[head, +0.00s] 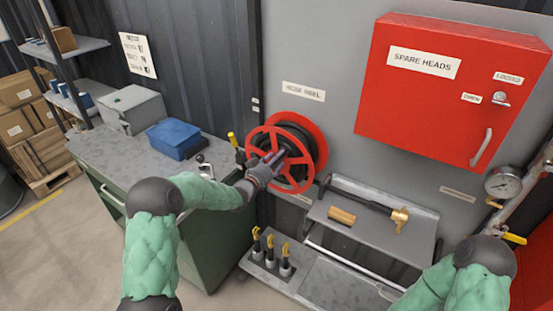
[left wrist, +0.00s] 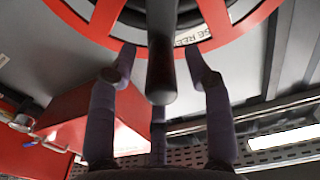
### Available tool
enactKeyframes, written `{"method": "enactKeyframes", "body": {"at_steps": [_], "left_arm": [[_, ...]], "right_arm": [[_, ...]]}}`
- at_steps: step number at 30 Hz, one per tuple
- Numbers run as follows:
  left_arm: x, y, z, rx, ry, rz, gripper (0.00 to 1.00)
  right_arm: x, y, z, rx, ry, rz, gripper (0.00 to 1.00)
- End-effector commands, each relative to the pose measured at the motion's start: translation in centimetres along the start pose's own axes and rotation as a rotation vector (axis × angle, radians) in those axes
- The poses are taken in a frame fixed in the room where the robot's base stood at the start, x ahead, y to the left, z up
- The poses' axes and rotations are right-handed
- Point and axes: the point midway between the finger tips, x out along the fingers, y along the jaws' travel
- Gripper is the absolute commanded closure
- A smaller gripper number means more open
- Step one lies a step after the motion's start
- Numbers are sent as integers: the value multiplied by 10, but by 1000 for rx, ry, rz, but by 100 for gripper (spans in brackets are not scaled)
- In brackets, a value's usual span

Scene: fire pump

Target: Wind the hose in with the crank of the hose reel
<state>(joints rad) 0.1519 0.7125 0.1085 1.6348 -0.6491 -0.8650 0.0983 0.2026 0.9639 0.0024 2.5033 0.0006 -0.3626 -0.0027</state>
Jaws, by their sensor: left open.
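The hose reel (head: 298,122) has red spoked discs and is mounted on the grey wall, with black hose (head: 318,150) wound between the discs. My left gripper (head: 274,160) is in front of the reel's face, near its centre. In the left wrist view, a dark, round crank handle (left wrist: 162,72) points toward the camera between the spread fingers of my left gripper (left wrist: 160,58). The fingers are open, with visible gaps on both sides of the handle. The red reel rim (left wrist: 100,22) lies behind the fingertips. In the head view my gripper covers the handle. My right gripper is out of view.
A red cabinet (head: 440,85) hangs at upper right. Below the reel, a shelf (head: 420,228) holds a nozzle tool (head: 365,200) and a brass piece (head: 342,215). A workbench (head: 105,150) with a blue box (head: 174,139) stands left. A yellow-handled lever (head: 233,140) is beside the reel.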

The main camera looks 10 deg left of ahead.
Motion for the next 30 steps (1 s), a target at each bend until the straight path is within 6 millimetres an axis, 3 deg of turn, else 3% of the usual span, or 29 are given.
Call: {"method": "enactKeyframes", "body": {"at_steps": [11, 12, 17, 18, 30], "left_arm": [[6, 0, 0, 0, 0, 0, 50], [6, 0, 0, 0, 0, 0, 52], [6, 0, 0, 0, 0, 0, 98], [6, 0, 0, 0, 0, 0, 100], [6, 4, 6, 34, -1, -1, 100]], "right_arm": [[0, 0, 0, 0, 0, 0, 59], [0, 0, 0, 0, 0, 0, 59], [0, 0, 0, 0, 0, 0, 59], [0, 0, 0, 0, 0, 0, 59], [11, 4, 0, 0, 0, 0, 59]]}}
